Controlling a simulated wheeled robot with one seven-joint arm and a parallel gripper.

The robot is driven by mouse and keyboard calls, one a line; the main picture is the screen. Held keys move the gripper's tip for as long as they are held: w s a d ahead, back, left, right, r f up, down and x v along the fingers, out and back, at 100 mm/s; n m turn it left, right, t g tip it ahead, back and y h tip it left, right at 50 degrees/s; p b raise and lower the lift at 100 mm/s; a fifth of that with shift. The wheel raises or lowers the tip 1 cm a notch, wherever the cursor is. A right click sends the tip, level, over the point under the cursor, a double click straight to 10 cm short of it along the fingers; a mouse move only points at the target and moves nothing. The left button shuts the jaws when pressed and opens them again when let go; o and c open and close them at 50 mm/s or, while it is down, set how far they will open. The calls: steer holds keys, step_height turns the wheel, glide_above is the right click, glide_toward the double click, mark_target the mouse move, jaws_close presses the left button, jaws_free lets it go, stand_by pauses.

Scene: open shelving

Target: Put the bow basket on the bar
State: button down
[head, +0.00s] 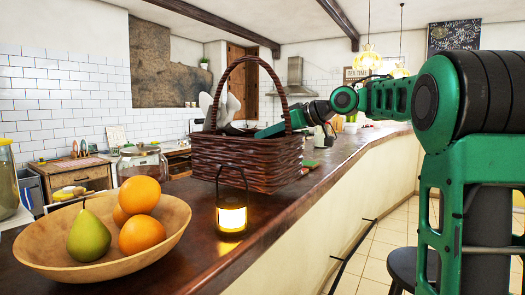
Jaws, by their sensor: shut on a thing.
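The bow basket (245,160) is a dark brown woven basket with a tall arched handle. A pale, bow-like shape (223,108) shows at its left, behind the rim. The basket is upright over the dark wooden bar top (330,168); I cannot tell whether its base touches the wood. My gripper (272,130) reaches in from the right, at the right side of the handle just above the rim. It is shut on the basket, and its fingertips are partly hidden by the handle.
A lit lantern (232,215) stands close in front of the basket. A wooden bowl (100,255) with oranges and a pear is at the front left. A glass jar (142,162) stands behind the bowl. A dark stool (405,268) is at the lower right.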

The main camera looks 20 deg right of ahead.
mark_target(300, 133)
steer(key=shift+f, duration=1.75)
steer(key=c, duration=1.8)
jaws_free()
steer(key=shift+c, duration=0.2)
steer(key=v, duration=1.2)
steer(key=shift+f, duration=0.1)
steer(key=shift+s, duration=0.1)
